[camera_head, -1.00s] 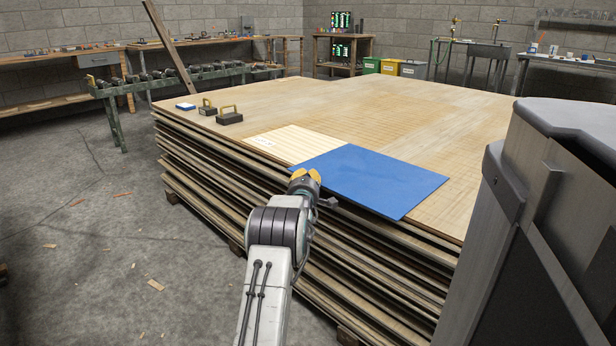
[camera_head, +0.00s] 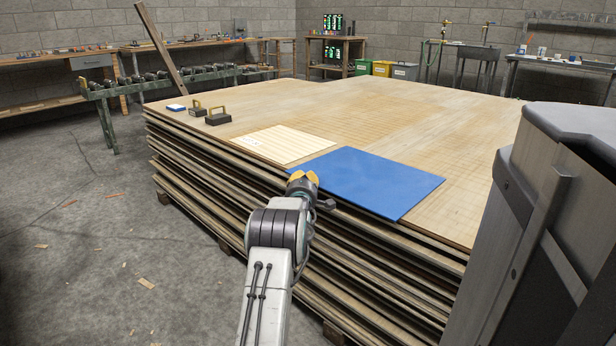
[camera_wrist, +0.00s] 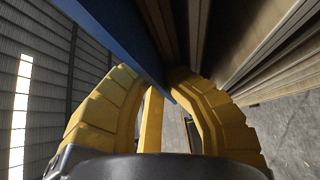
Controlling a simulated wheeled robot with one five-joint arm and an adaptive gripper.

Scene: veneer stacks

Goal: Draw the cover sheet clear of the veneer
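The blue cover sheet (camera_head: 370,182) lies flat along the near edge of the big board stack, its front edge reaching over the rim. The pale striped veneer (camera_head: 280,145), with a small white label at its left end, lies left of the sheet. The sheet's left edge borders it, and I cannot tell whether any veneer continues beneath. My gripper (camera_head: 302,178) has yellow fingers at the sheet's near left corner. In the wrist view, the blue sheet (camera_wrist: 118,28) runs as a strip to between the fingertips (camera_wrist: 168,85), which are closed on its edge.
The wide board stack (camera_head: 400,118) fills the middle. A grey cabinet-like body (camera_head: 530,230) stands close on the right. Floor at left is mostly clear.

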